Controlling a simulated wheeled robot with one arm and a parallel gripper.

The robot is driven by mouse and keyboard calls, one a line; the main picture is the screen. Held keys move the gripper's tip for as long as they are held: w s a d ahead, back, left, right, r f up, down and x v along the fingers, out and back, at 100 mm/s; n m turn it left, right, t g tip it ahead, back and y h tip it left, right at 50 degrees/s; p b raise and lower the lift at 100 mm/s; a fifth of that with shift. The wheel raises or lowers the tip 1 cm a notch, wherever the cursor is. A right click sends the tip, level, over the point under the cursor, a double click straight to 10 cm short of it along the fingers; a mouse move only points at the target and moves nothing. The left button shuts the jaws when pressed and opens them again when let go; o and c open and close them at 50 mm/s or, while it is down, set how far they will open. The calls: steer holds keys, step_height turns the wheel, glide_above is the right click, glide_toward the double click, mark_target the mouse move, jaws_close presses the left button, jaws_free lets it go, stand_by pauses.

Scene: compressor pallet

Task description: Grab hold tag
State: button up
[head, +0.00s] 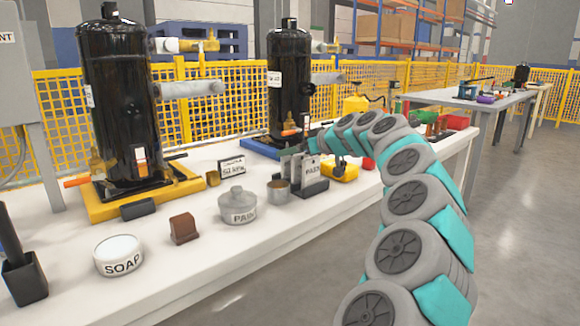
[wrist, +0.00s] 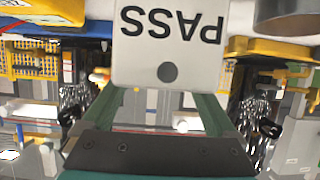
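A dark tag holder (head: 312,188) stands on the white bench, with white tags upright in it. The front tag reads PASS (head: 312,170). In the wrist view the PASS tag (wrist: 168,45) appears upside down, with a dark hole near its edge, and covers my fingertips. No tag reading HOLD can be made out. My gripper (head: 292,150) is just above and behind the holder's tags in the head view. Its two green fingers (wrist: 158,100) stand apart in the wrist view. Nothing is visibly held, though the space behind the PASS tag is hidden.
A metal cup (head: 278,190), a PAINT tin (head: 238,205), a small sign (head: 232,166) and a yellow tool (head: 341,172) stand close to the holder. Black compressors (head: 115,105) stand behind. A SOAP tub (head: 118,255) and brown block (head: 183,228) are farther left.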

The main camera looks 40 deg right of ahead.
jaws_close()
stand_by(0.5)
steer(key=shift+r, duration=0.1)
step_height(320, 180, up, 18)
steer(key=p, duration=0.3)
steer(key=shift+p, duration=0.3)
stand_by(0.4)
